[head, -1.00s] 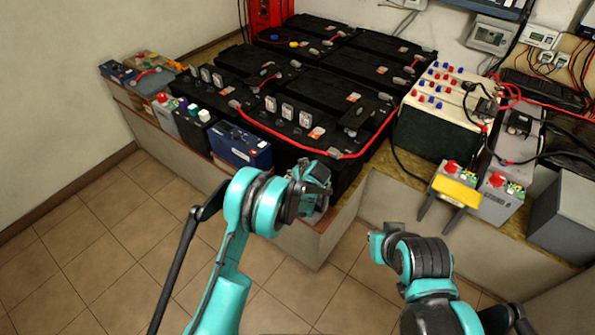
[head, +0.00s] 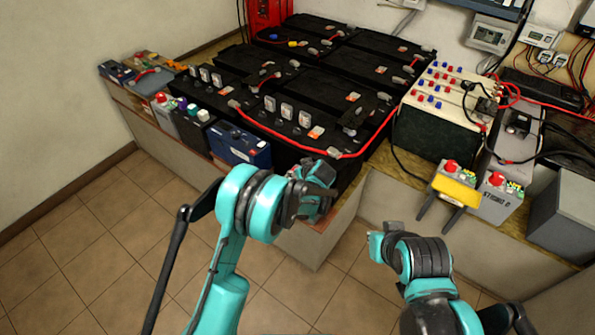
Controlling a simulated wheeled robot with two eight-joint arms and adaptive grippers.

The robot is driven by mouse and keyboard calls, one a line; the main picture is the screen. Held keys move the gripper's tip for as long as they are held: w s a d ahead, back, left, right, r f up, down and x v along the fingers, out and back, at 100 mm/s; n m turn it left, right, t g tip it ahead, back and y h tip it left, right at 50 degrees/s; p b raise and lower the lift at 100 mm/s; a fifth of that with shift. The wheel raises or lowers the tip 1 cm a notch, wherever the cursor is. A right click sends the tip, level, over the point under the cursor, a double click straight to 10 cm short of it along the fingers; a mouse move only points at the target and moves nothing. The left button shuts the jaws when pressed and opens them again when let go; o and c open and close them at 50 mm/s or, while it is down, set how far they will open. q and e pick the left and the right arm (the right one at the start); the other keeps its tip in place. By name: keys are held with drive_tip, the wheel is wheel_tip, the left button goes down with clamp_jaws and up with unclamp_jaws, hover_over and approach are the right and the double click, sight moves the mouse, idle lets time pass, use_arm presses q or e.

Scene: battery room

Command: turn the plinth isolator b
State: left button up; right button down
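Several grey boxes with red knobs are in view, and I cannot tell for sure which is plinth isolator b. One grey box with a red knob (head: 497,181) stands on the bench at the right, with lettering on its front too small to read surely. Another red knob (head: 451,167) is just left of it, behind a yellow block. A third red knob (head: 160,97) is on the left ledge. My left gripper (head: 318,183) is in front of the black batteries, apart from all knobs. My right gripper (head: 378,244) is low, below the bench edge. Their finger openings are not clear.
Large black batteries (head: 320,90) with a red cable fill the middle of the bench. A blue battery (head: 240,146) stands at its front edge. A yellow block (head: 456,190) with dark prongs overhangs the right edge. A grey box (head: 562,215) is far right. The tiled floor is clear.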

use_arm(q)
drive_tip(key=v, duration=0.7)
drive_tip(key=shift+s+r, duration=0.15)
drive_tip(key=shift+r, duration=0.05)
drive_tip(key=s+a+r+m+g+h, duration=0.1)
drive_tip(key=s+a+r+m, duration=0.1)
drive_tip(key=s+a+r, duration=1.1)
drive_tip(key=s+a+m+h, duration=0.1)
drive_tip(key=s+a, duration=0.2)
drive_tip(key=s, duration=0.6)
drive_tip(key=s+a+r+m+h, duration=0.1)
drive_tip(key=s+a, duration=0.3)
drive_tip(key=s, duration=0.6)
drive_tip(key=shift+a, duration=0.1)
